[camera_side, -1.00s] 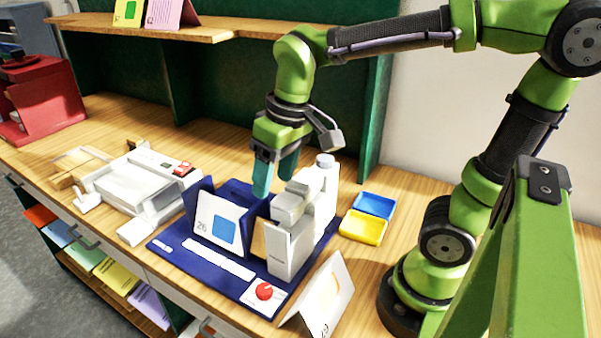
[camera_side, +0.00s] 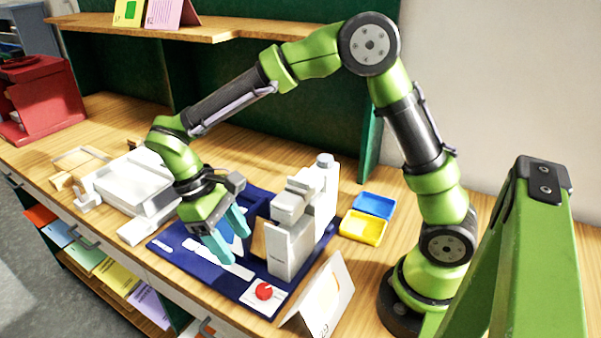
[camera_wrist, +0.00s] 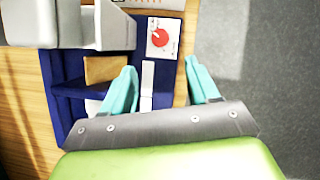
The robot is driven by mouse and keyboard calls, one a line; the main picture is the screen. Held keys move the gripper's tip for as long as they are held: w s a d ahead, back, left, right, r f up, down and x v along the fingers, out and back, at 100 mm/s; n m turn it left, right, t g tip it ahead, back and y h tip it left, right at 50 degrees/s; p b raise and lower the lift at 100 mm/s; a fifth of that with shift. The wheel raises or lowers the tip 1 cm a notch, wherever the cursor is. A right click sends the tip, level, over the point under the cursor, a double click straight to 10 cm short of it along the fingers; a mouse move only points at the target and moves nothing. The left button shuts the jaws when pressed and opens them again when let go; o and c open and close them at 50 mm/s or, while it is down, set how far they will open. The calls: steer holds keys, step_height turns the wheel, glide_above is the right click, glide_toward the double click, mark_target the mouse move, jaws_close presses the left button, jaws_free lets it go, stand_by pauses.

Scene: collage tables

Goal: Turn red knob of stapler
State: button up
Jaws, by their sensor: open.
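The red knob (camera_side: 264,291) sits on a white plate at the front right corner of the stapler's dark blue base (camera_side: 188,262). The white and grey stapler body (camera_side: 290,243) stands upright on that base behind the knob. My gripper (camera_side: 233,249) is open and empty above the front of the base, to the left of the knob and apart from it. In the wrist view the red knob (camera_wrist: 160,38) lies beyond the two teal fingertips (camera_wrist: 161,68), near the top of the picture. The white card on the base is partly hidden by my gripper.
A folded white card (camera_side: 325,296) stands just right of the knob. Blue (camera_side: 374,205) and yellow (camera_side: 363,228) trays lie right of the stapler. A white machine (camera_side: 133,186) stands at the left. The table's front edge runs close to the base.

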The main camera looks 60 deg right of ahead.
mark_target(264, 289)
steer(key=x, duration=1.2)
steer(key=c, duration=1)
